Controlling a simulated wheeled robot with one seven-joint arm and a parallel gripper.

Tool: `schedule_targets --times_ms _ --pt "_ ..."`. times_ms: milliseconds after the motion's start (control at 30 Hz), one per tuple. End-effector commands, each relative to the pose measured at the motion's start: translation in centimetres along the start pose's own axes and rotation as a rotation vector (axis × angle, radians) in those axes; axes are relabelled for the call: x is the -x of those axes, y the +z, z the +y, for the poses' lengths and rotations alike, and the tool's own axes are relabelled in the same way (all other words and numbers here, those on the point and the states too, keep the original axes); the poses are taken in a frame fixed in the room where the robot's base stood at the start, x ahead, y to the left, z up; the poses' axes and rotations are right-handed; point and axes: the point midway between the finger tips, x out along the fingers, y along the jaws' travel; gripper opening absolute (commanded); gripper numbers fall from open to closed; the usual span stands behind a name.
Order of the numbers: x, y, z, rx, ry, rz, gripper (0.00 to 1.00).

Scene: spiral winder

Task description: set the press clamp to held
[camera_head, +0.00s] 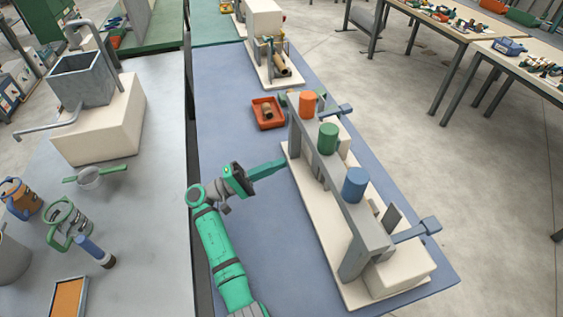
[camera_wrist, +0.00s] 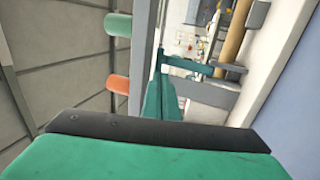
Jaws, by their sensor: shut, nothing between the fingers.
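The machine in front of me has a cream base (camera_head: 322,225) and a long grey rail (camera_head: 338,180) carrying orange, green and blue cylinders. No part is clearly recognisable as the press clamp, and I cannot tell its setting. Grey levers with block ends stick out at the far end (camera_head: 338,110) and near end (camera_head: 418,230). My gripper (camera_head: 282,164) is shut and empty, beside the rail's left side. In the wrist view its closed fingers (camera_wrist: 162,85) point along the rail toward a teal bar (camera_wrist: 188,64). I cannot tell whether they touch it.
A red tray (camera_head: 257,113) holding a small brown roll sits on the blue table (camera_head: 235,75) beyond my gripper. Another cream machine (camera_head: 265,20) stands farther back. The grey bench at left holds a cream block with a metal hopper (camera_head: 84,80). The blue tabletop left of the machine is mostly clear.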

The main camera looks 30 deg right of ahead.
Motion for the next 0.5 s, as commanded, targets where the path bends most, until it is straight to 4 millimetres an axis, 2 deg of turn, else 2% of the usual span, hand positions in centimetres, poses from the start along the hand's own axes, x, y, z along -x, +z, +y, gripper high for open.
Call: schedule_targets --times_ms 300,500 --pt "-6.1 0.1 -0.1 -0.001 -0.001 -0.002 0.0" --pt "-9.3 0.0 0.0 0.0 0.0 -0.001 0.0"
